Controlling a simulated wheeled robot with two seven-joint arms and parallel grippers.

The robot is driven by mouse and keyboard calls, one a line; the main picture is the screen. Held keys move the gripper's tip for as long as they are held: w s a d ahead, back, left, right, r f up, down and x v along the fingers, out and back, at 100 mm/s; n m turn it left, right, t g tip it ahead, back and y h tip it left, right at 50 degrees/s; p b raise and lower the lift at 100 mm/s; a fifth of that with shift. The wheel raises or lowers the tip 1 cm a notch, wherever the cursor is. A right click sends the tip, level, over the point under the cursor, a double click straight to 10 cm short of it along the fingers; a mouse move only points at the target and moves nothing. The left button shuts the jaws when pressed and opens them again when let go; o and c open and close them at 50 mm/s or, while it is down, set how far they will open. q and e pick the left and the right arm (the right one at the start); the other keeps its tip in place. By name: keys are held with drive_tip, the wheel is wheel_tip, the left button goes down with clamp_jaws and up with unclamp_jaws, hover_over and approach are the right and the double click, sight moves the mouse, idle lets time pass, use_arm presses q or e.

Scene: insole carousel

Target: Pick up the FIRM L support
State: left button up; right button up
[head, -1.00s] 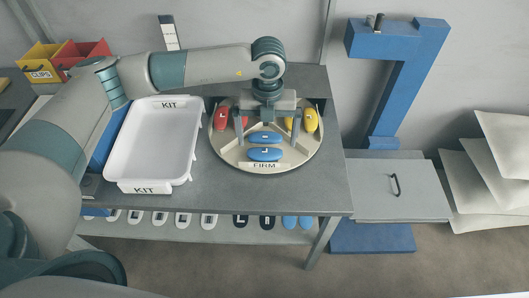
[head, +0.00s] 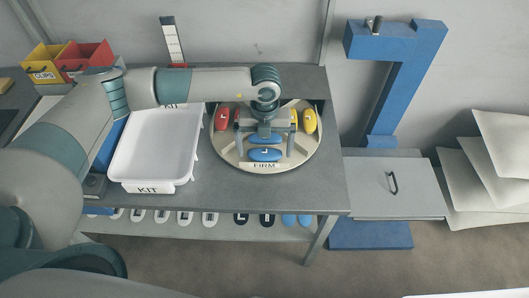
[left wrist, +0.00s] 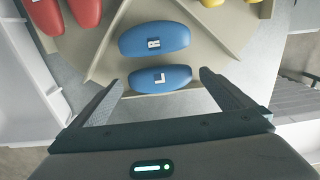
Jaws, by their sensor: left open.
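The FIRM L support (head: 266,155) is a blue oval piece with a white L, in the front FIRM section of the round carousel (head: 226,158). In the left wrist view, the L support (left wrist: 160,80) lies nearest my gripper, and the blue R support (left wrist: 153,38) lies just beyond it. My left gripper (head: 265,148) is open and empty above the blue pair, fingers pointing down. In the left wrist view, its fingers stand on either side of the L support's ends. Contact cannot be told. My right gripper is not in view.
Red supports (head: 222,119) and yellow supports (head: 309,121) sit in the carousel's other sections. A white KIT tray (head: 150,187) stands to the left on the grey table. A blue press-like stand (head: 400,85) is at the right. The table's front right is clear.

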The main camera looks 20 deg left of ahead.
sight(266, 153)
use_arm(q)
drive_tip(key=shift+c, duration=0.3)
drive_tip(key=c, duration=1)
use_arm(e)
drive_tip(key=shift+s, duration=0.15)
use_arm(q)
drive_tip(key=shift+o, duration=0.2)
drive_tip(key=shift+r, duration=0.2)
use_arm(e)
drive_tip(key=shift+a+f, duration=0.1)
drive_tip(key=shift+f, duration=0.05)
use_arm(q)
drive_tip(key=shift+r+b, duration=0.6)
drive_tip(key=shift+r, duration=0.05)
drive_tip(key=shift+d+r+b, duration=0.2)
drive_tip(key=shift+r+b, duration=0.4)
drive_tip(key=shift+r, duration=0.65)
drive_tip(key=s+d+r+b, duration=0.3)
drive_tip(key=d+r, duration=0.4)
drive_tip(key=d, duration=0.4)
drive_tip(key=shift+b, duration=0.4)
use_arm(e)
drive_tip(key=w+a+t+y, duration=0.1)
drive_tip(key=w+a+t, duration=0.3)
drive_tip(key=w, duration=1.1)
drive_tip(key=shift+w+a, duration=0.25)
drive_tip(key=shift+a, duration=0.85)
